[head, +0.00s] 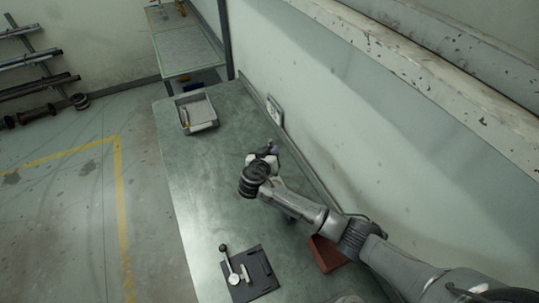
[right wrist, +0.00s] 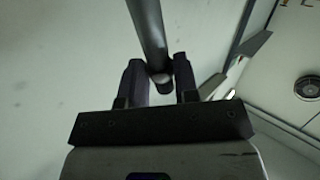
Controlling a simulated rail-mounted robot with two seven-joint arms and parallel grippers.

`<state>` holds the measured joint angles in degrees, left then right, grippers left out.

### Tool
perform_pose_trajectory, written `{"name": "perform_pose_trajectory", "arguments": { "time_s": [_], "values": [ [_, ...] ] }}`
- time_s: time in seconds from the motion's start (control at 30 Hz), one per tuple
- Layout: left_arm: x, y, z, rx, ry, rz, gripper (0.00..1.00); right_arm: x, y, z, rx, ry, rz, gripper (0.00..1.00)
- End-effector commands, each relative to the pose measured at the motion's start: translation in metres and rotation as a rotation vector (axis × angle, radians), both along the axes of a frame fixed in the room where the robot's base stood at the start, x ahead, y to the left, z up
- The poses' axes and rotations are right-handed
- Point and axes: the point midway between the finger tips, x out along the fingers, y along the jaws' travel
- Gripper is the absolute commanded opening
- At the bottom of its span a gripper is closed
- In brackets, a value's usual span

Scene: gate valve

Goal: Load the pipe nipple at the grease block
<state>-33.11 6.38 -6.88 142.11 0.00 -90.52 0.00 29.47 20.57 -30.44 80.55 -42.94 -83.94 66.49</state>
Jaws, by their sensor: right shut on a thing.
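My right gripper (head: 272,149) is over the middle of the green bench, near the wall side. In the right wrist view its two dark fingers (right wrist: 160,83) are shut on a grey cylindrical bar, which looks like the pipe nipple (right wrist: 147,30). The bar runs from between the fingertips to the top of that picture. In the head view the held piece is too small to make out clearly. I cannot tell for sure which thing is the grease block; a red-brown block (head: 328,254) sits on the bench beneath my right arm, partly hidden. My left gripper is not in view.
A grey tray (head: 185,122) with small items stands at the bench's far end. A dark mat (head: 263,270) with a lever-like tool and small parts lies at the near end. A wall box (head: 274,110) is near the bench's back edge. The bench's left middle is clear.

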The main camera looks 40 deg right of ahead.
Motion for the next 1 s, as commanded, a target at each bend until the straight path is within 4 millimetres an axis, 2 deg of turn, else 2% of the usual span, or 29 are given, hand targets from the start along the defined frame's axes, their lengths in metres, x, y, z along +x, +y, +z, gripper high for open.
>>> {"name": "perform_pose_trajectory", "arguments": {
  "time_s": [0.27,0.7,1.0],
  "values": [
    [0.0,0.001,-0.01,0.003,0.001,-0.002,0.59,0.0,0.0,-0.013,-0.007,-0.004,0.0,0.05],
    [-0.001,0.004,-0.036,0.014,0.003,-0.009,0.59,0.0,-0.001,-0.051,-0.006,-0.004,-0.001,0.05],
    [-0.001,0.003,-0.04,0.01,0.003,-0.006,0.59,0.0,0.0,-0.059,-0.005,-0.003,0.0,0.05]
  ]
}}
